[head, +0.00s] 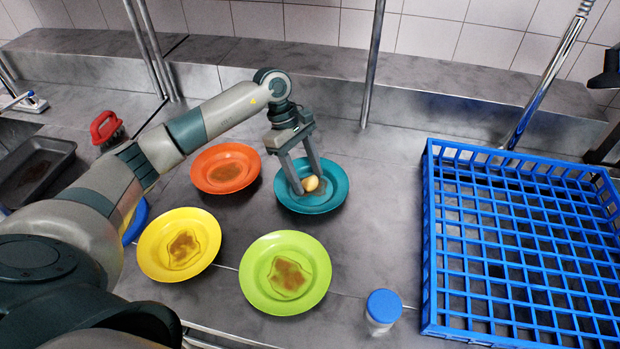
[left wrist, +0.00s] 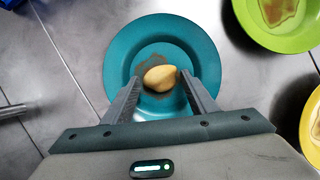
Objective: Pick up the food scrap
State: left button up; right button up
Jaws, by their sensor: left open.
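The food scrap (head: 310,184) is a small rounded yellow-tan lump on the teal plate (head: 338,192). It also shows in the left wrist view (left wrist: 161,78), near the plate's middle over a brown stain. My left gripper (head: 308,189) is open and reaches down over the teal plate. In the left wrist view its fingertips (left wrist: 160,80) stand on either side of the scrap, very close to it; I cannot tell whether they touch it. My right gripper is not in view.
Stained orange (head: 212,183), yellow (head: 152,256) and green (head: 309,258) plates stand around the teal one. A blue dish rack (head: 432,245) fills the right side. A blue-capped jar (head: 384,306) stands at the front. A red-handled brush (head: 105,127) and a dark tray (head: 62,149) are at left.

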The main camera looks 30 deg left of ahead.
pick_arm(q)
jog(key=shift+d+f, duration=0.1)
jog(key=shift+f, duration=0.15)
jog(key=c, duration=0.8)
jog(key=shift+r, duration=0.2)
